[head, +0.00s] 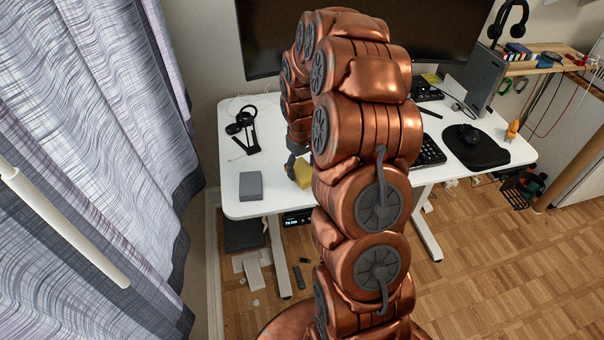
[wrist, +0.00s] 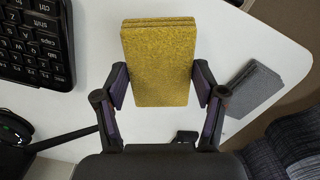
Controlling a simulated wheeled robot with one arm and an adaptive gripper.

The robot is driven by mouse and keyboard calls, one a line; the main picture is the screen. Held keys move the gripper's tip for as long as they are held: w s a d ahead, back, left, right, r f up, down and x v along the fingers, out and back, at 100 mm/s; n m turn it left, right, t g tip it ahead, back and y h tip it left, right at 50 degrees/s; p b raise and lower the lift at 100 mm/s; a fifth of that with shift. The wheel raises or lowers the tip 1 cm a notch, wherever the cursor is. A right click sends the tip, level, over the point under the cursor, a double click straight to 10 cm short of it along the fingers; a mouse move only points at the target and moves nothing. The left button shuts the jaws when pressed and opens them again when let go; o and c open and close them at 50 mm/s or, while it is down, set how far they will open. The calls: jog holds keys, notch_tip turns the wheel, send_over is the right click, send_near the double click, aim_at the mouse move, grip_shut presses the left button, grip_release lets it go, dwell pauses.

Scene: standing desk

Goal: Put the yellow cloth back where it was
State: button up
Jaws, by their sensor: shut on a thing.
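The yellow cloth (wrist: 157,50) is a folded, flat block between the two fingers of my gripper (wrist: 161,84) in the wrist view. The fingers press on its left and right sides. In the head view the cloth (head: 303,174) shows near the desk's front edge, partly behind my arm. My gripper (head: 291,163) is mostly hidden there. The cloth is over the white desk (head: 225,170); I cannot tell whether it touches the top.
A grey folded cloth (head: 250,186) lies at the desk's front left corner, with bare desk around it. A black stand (head: 243,130) is behind it. A keyboard (head: 430,152) and a mouse (head: 469,132) on a black pad are at right. A monitor (head: 270,40) stands behind.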

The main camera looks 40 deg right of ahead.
aim_at(302, 169)
jog(key=shift+w+f+p, duration=0.1)
jog(key=shift+f+p, duration=0.55)
jog(key=shift+f, duration=1.1)
jog(key=o, duration=1)
